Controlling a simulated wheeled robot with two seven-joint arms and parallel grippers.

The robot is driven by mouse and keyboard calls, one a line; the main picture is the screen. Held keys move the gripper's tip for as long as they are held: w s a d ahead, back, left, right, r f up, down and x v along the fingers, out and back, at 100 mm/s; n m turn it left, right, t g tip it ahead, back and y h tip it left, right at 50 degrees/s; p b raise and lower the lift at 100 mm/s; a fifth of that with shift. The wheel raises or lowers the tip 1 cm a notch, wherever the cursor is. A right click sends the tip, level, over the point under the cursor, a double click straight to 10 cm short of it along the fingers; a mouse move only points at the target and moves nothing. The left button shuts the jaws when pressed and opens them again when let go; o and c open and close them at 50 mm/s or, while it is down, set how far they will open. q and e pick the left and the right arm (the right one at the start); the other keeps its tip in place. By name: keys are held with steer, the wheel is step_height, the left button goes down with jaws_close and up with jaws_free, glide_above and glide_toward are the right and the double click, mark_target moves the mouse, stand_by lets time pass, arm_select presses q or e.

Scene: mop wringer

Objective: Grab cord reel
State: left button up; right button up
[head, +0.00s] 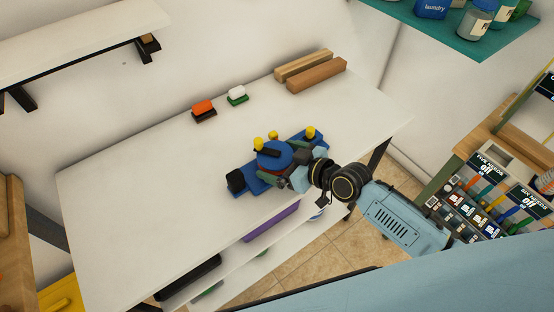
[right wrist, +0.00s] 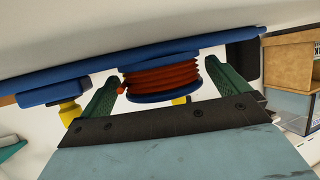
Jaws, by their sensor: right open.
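The cord reel is a blue spool (head: 273,153) wound with red cord (right wrist: 160,76). It sits on a long blue base (head: 253,187) with yellow knobs, on the white table. My right gripper (head: 284,168) reaches in from the right at the reel. In the right wrist view its green fingers (right wrist: 163,82) are open, one on each side of the reel. The spool lies between them, and I cannot tell whether either finger touches it. The gripper hides part of the reel and base in the head view. My left gripper is not in view.
The white table (head: 130,212) is clear to the left. Two sponges, orange (head: 203,106) and white-green (head: 237,94), and wooden blocks (head: 316,75) lie behind the reel. A lower shelf holds a purple item (head: 271,222). A teal shelf (head: 450,32) hangs at upper right.

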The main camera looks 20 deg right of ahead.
steer(key=shift+c, duration=0.4)
steer(key=c, duration=1)
steer(key=shift+c, duration=0.4)
